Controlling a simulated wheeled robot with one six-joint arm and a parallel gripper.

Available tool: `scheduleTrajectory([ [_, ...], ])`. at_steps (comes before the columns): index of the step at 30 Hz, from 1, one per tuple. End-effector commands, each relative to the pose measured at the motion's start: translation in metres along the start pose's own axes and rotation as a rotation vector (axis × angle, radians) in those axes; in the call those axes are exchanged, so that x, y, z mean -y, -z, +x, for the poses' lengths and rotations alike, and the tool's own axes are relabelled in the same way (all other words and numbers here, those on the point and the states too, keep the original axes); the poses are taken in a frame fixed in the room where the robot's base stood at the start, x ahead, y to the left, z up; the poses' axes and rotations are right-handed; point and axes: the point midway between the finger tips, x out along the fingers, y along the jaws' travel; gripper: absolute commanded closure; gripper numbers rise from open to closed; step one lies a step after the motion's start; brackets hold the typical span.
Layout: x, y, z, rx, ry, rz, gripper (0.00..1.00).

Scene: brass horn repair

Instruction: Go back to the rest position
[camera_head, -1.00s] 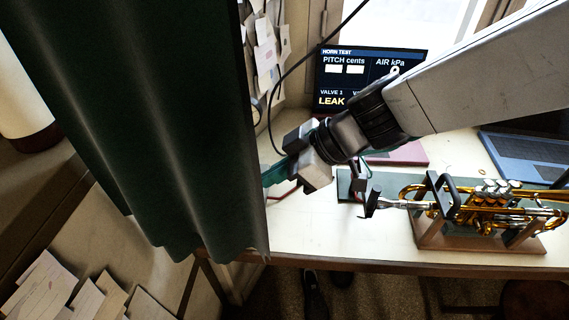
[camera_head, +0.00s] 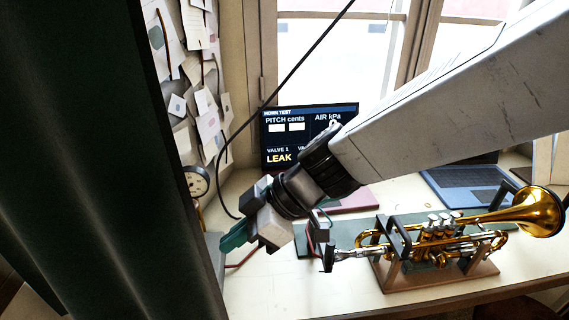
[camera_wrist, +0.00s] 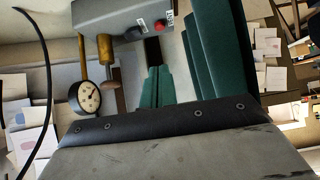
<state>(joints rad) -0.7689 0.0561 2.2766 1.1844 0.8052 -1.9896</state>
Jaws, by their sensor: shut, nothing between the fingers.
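My gripper (camera_head: 232,238) is at the left end of my arm in the head view, above the left part of the bench, beside the green curtain (camera_head: 70,150). Its green fingers are together with nothing between them. In the wrist view the closed green fingers (camera_wrist: 157,88) point toward a grey box (camera_wrist: 125,18) with a red button.
A monitor (camera_head: 285,155) reading LEAK stands behind my arm. A laptop (camera_head: 465,185) is at the back right. A round gauge (camera_head: 197,180) is beside the curtain; it also shows in the wrist view (camera_wrist: 88,97). The bench front (camera_head: 290,295) is bare.

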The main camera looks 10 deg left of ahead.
Motion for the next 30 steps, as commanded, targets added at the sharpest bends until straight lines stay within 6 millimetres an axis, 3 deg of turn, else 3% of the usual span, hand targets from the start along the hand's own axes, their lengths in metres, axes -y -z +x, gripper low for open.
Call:
scheduleTrajectory([
  [5, 0.005, -0.001, 0.000, 0.006, 0.022, 0.145, 1.00],
  [8, 0.023, -0.016, 0.000, 0.070, 0.083, 0.322, 1.00],
  [11, 0.046, -0.035, -0.019, 0.171, 0.115, 0.519, 1.00],
  [17, 0.078, -0.092, -0.105, 0.386, -0.016, 0.951, 1.00],
  [24, 0.130, -0.174, -0.229, 0.552, -0.443, 1.459, 1.00],
  [27, 0.155, -0.199, -0.269, 0.565, -0.628, 1.594, 1.00],
  [30, 0.175, -0.214, -0.297, 0.555, -0.761, 1.647, 1.00],
])
